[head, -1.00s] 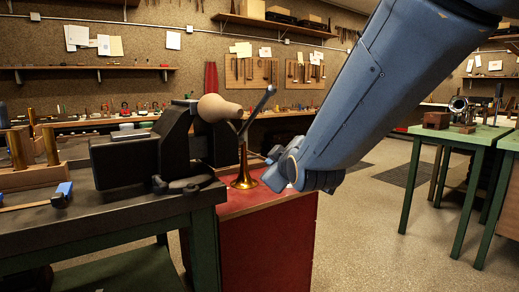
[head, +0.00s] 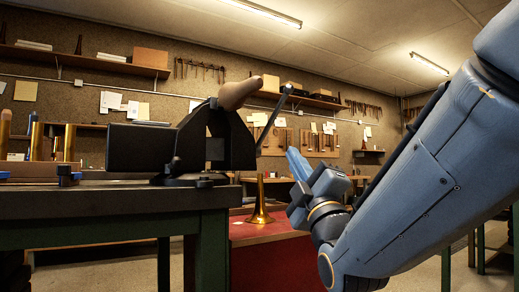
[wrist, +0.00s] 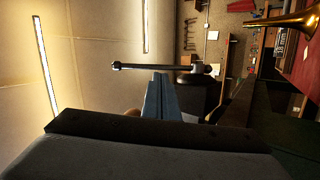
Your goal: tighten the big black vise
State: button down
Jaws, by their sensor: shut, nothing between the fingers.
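The big black vise (head: 218,140) stands at the right end of the dark workbench in the head view. Its thin grey handle bar (head: 272,118) slants up on its right side. A rounded tan piece (head: 238,92) sits at the vise's top. My gripper (head: 293,155) is to the right of the handle, its blue fingers together and pointing up and left. In the wrist view my fingers (wrist: 158,82) are shut, with the handle bar (wrist: 165,67) across the picture just beyond their tips. I cannot tell whether they touch it. Nothing shows between the fingers.
A brass bell (head: 260,207) stands upright on the red cabinet (head: 275,255) below my gripper. The workbench (head: 100,205) carries brass tubes and a blue-and-black clamp (head: 68,175) at the left. Shelves and tools line the back wall.

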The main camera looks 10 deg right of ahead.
aim_at(277, 113)
jog(key=p, duration=0.1)
jog(key=s+n+t, duration=0.1)
jog(key=s+y+p, duration=0.1)
jog(key=shift+a+r+n+p, duration=0.3)
jog(key=shift+r, duration=0.1)
jog(key=p, duration=0.5)
jog(key=shift+w+r, duration=0.35)
jog(key=shift+t, duration=0.3)
jog(key=p+x, duration=0.6)
jog(key=x, duration=0.5)
jog(key=shift+w, duration=0.2)
jog(key=shift+r, duration=0.1)
